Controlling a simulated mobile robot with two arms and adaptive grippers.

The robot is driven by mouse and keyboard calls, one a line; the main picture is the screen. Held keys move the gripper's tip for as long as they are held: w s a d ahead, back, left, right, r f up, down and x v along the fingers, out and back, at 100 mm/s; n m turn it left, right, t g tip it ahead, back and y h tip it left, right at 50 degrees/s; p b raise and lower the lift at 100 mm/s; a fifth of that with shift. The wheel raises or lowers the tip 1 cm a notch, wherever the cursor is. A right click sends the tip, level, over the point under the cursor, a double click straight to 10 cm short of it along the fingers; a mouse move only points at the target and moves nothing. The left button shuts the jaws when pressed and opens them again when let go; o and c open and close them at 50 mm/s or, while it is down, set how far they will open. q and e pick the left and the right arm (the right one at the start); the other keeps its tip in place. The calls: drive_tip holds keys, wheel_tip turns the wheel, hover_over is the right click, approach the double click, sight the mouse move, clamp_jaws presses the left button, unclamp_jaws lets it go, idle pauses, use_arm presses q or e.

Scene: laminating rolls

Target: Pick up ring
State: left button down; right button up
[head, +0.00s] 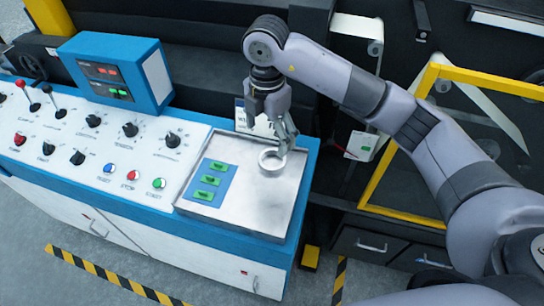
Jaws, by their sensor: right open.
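The ring (272,161) is a small white-grey band. It lies on the metal tray top (255,210) at the right end of the control console. My right gripper (284,150) hangs over the tray with its fingers pointing down, open, right at the ring's far side. One finger reaches down close to the ring's right edge; I cannot tell whether it touches. My left gripper is not in view.
A blue panel with several green switches (208,180) lies on the tray left of the ring. The console (100,150) carries knobs, levers and buttons, with a blue display box (115,72) behind. A yellow-framed machine (400,120) stands at right.

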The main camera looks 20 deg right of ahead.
drive_tip(key=p, duration=0.1)
hover_over(269, 165)
drive_tip(key=f, duration=0.4)
drive_tip(key=shift+s+a+f, duration=0.1)
drive_tip(key=shift+s+f, duration=0.05)
drive_tip(key=shift+s, duration=0.1)
drive_tip(key=shift+f+p, duration=0.25)
drive_tip(key=shift+p, duration=0.1)
drive_tip(key=f+p, duration=0.1)
drive_tip(key=f, duration=0.1)
drive_tip(key=f+p, duration=0.1)
drive_tip(key=f, duration=0.1)
drive_tip(key=shift+w+d+f, duration=0.15)
drive_tip(key=shift+d+f, duration=0.05)
drive_tip(key=shift+f, duration=0.2)
drive_tip(key=shift+c, duration=0.4)
drive_tip(key=c, duration=1.2)
drive_tip(key=shift+r, duration=0.1)
